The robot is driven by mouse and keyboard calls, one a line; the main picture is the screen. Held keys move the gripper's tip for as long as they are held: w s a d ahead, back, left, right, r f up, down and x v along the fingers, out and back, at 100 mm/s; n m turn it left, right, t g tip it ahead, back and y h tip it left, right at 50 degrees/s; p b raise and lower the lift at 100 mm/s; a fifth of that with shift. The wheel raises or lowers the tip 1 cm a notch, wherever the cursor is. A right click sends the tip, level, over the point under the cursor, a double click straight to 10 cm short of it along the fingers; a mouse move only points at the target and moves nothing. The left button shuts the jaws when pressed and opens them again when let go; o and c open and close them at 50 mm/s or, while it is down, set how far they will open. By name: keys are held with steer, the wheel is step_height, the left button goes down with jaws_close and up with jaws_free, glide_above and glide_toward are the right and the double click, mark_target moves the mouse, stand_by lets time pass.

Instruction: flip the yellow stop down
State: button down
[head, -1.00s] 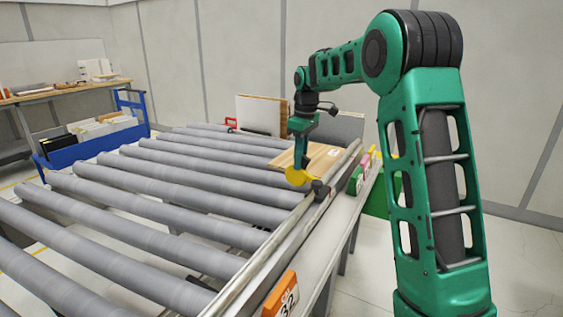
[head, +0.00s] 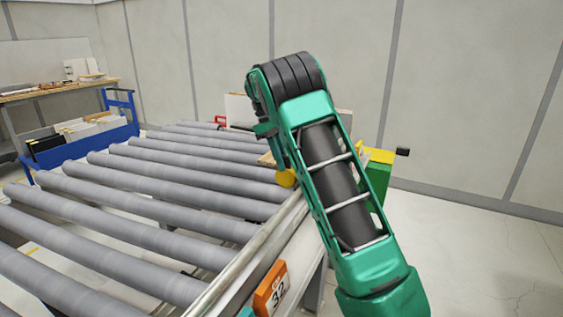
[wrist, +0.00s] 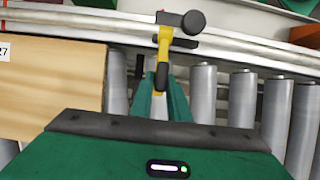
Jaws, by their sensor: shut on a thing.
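The yellow stop (wrist: 163,50) is a narrow yellow arm with a dark round knob at its far end, by the conveyor's side rail in the wrist view. Its near, dark end lies between the green fingers of my gripper (wrist: 161,98), which is shut on it. In the head view a rounded yellow part (head: 287,178) shows at the rail beside my arm. My arm hides most of my gripper and the rest of the stop there. I cannot tell the stop's exact tilt.
A wooden board (wrist: 55,85) lies on the rollers left of my gripper in the wrist view. The conveyor rollers (head: 150,205) stretch left, empty in front. A side rail (head: 250,252) with an orange number tag (head: 271,288) runs alongside. A blue cart (head: 80,145) stands at back left.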

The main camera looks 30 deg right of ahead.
steer(key=shift+w+a+f, duration=0.1)
steer(key=shift+w+a, duration=0.1)
steer(key=shift+a, duration=0.05)
steer(key=c, duration=1.8)
jaws_free()
steer(key=shift+f, duration=0.1)
steer(key=shift+o, duration=0.2)
steer(key=shift+d, duration=0.1)
steer(key=v, duration=1.1)
steer(key=shift+s, duration=0.1)
